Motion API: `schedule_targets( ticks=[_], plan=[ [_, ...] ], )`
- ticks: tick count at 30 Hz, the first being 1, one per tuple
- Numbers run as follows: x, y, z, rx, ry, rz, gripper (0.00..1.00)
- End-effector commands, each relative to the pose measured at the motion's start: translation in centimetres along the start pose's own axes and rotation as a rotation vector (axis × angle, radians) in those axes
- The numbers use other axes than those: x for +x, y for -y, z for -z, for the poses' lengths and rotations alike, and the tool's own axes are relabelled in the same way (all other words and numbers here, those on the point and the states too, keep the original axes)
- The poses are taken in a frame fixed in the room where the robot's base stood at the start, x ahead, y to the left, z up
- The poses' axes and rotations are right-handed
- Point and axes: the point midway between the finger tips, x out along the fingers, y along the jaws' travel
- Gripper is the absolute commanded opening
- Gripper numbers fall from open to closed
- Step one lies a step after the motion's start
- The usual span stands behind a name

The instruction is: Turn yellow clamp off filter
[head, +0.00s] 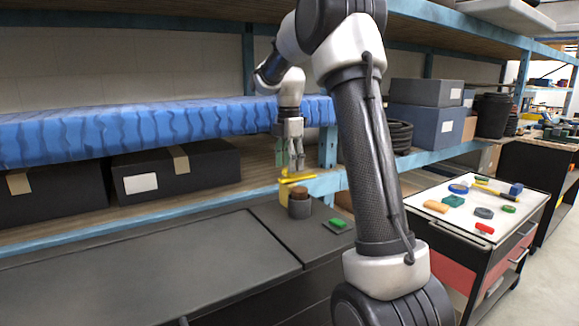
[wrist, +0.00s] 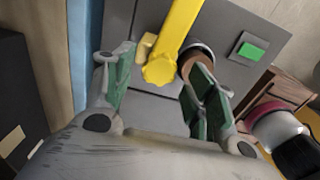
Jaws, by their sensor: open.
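The yellow clamp (head: 291,178) shows in the head view just below my gripper (head: 297,162), by the front edge of the shelf. In the wrist view the yellow clamp (wrist: 177,38) is a long bar with a rounded knob at its near end. My gripper (wrist: 162,82) is open, its green-padded fingers apart, with the knob between them in the picture. I cannot tell whether either finger touches it. A grey cylinder with a brown top, perhaps the filter (head: 299,205), stands beside the clamp. It also shows in the wrist view (wrist: 197,63), partly behind the right finger.
A green block on a grey plate (head: 338,224) lies right of the cylinder on the dark worktop (head: 160,265). A blue-wrapped slab (head: 130,130) and black boxes (head: 180,172) are on the shelf at left. A white-topped cart (head: 462,232) with several small items stands at right.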

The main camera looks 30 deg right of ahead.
Motion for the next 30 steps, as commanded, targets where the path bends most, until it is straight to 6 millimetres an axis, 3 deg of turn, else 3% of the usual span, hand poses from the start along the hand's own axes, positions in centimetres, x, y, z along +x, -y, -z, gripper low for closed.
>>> schedule_targets(
  ticks=[9, 13, 18, 26, 30],
  plan=[
    [-7.1, -0.1, -0.1, 0.0, 0.002, -0.005, 0.56],
    [-9.2, 0.0, -0.1, 0.001, 0.001, -0.003, 0.56],
    [-10.5, 0.0, -0.1, 0.001, 0.001, -0.001, 0.56],
    [-10.6, 0.1, -0.1, 0.001, 0.001, 0.0, 0.56],
    [-11.0, 0.5, -1.1, 0.02, 0.003, -0.007, 0.3]
  ],
)
